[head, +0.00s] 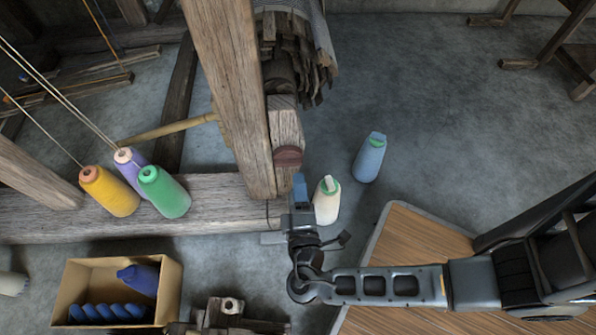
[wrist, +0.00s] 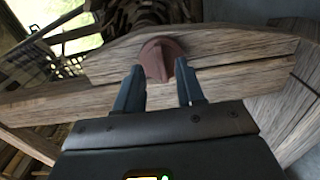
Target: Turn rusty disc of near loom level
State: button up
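The rusty disc (head: 288,156) is a reddish-brown round piece on the end of a wooden part of the near loom. In the wrist view the disc (wrist: 158,59) is set in a wooden beam and has a raised ridge across it that stands roughly upright, slightly tilted. My gripper (wrist: 160,85) is open, with its two fingers on either side of the ridge's lower end. I cannot tell whether the fingers touch it. In the head view my gripper (head: 300,185) is just below the disc, and its fingers look blue-grey.
Yellow (head: 108,191), purple (head: 131,167) and green (head: 164,192) cones stand on the loom's base beam (head: 225,205). A cream cone (head: 326,201) is close beside my gripper, and a blue cone (head: 370,158) stands on the floor. A cardboard box (head: 170,285) holds blue items.

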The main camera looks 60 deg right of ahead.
jog(key=shift+v, duration=1.45)
jog(key=shift+s, duration=0.1)
jog(key=s+f+g+y, duration=0.3)
jog(key=s+f+y, duration=0.3)
jog(key=s+y, duration=0.3)
jog(key=s+a+r+m+t+y, duration=0.2)
jog(key=s+a+r+y, duration=0.2)
jog(key=s+a+r, duration=0.15)
notch_tip(320, 180, up, 57)
jog(key=m+t+y+p, duration=0.2)
jog(key=m+t+p, duration=0.2)
jog(key=p, duration=2.9)
jog(key=shift+a+m+t, duration=0.3)
jog(key=shift+a+t, duration=0.1)
jog(key=shift+t, duration=0.5)
